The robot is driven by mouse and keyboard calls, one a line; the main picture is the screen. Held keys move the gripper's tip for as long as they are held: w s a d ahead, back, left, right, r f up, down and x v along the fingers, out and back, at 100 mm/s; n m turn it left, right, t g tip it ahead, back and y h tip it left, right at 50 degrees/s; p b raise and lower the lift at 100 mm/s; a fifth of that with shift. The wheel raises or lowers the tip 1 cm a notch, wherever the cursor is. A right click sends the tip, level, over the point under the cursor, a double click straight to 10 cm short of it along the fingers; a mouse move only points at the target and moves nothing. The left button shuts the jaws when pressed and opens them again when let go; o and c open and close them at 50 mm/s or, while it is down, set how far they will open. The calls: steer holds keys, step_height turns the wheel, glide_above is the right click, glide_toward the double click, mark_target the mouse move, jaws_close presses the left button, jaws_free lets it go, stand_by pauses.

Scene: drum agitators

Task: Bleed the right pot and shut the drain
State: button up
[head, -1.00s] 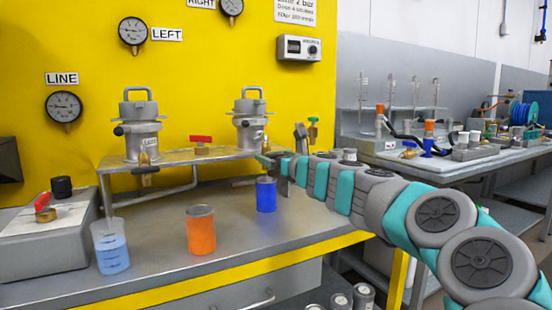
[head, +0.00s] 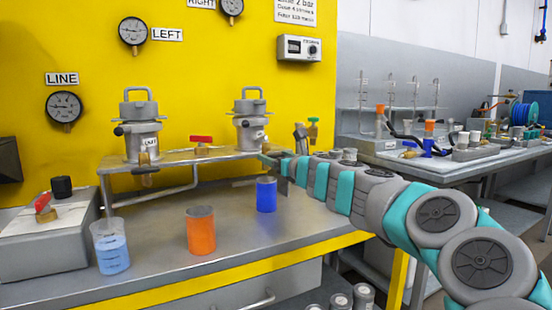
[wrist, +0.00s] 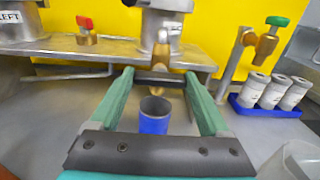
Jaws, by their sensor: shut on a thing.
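The right pot (head: 250,120) is a grey lidded vessel standing on the right end of the metal shelf. Its lower body (wrist: 165,25) is at the top of the wrist view. A brass drain fitting (wrist: 161,58) is at its front. My gripper (wrist: 158,76) is under the shelf edge, its green fingers on both ends of a dark bar at the drain, likely its handle. It also shows in the head view (head: 280,165), where the drain is hidden behind it. An open blue cup (wrist: 154,118) stands on the bench below the drain. It also shows in the head view (head: 266,196).
The left pot (head: 141,130) stands at the shelf's left end, with a red-handled valve (head: 201,145) between the pots. An orange cup (head: 201,231) and a beaker of blue liquid (head: 111,246) stand on the bench. A green-handled valve (wrist: 268,38) stands right of my gripper.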

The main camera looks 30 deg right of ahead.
steer(key=n, duration=0.4)
steer(key=shift+f, duration=0.1)
steer(key=n+b, duration=0.1)
steer(key=n, duration=0.3)
steer(key=shift+a+f+n, duration=0.1)
steer(key=shift+n, duration=0.3)
steer(key=n+b, duration=0.5)
steer(key=n, duration=0.3)
steer(key=shift+n, duration=0.6)
steer(key=o, duration=1.2)
